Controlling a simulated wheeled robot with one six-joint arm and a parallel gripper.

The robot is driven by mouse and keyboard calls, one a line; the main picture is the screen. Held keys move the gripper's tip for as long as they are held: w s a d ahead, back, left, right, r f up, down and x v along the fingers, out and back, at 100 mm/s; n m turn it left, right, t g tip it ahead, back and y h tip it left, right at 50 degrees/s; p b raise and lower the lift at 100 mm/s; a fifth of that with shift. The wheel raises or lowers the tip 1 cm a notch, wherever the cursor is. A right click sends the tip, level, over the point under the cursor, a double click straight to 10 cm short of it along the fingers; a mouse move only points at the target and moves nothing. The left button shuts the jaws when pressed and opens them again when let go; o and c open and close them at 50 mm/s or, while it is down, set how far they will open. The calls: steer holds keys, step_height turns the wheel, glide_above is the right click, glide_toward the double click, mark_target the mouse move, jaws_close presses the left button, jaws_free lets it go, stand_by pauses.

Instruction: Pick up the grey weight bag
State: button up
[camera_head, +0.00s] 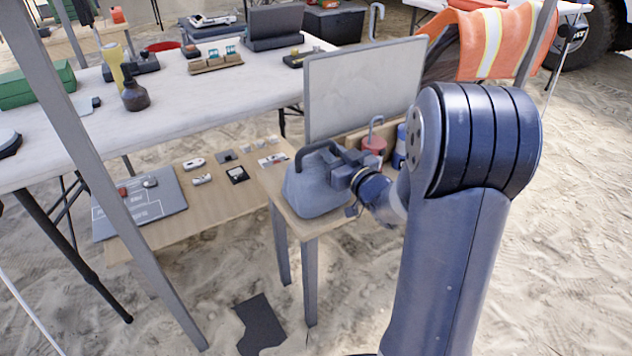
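The grey weight bag (312,192) sits upright on the small wooden side table (270,184) in the middle of the view. Its dark handle loop (316,145) stands up from its top. My gripper (338,168) reaches in from the right and is at the bag's top right, by the handle. It overlaps the bag's right side in the picture. The fingertips are small, dark and partly lost against the bag and handle, so I cannot tell whether they are closed on the handle.
A grey-white panel (362,85) stands behind the bag. A red container (374,144) and a blue one (399,148) stand behind my wrist. A low wooden board (215,207) with small artifacts lies to the left. A tent pole (95,170) crosses the left side.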

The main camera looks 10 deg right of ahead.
jaws_close()
stand_by(0.9)
steer(key=shift+r, duration=0.25)
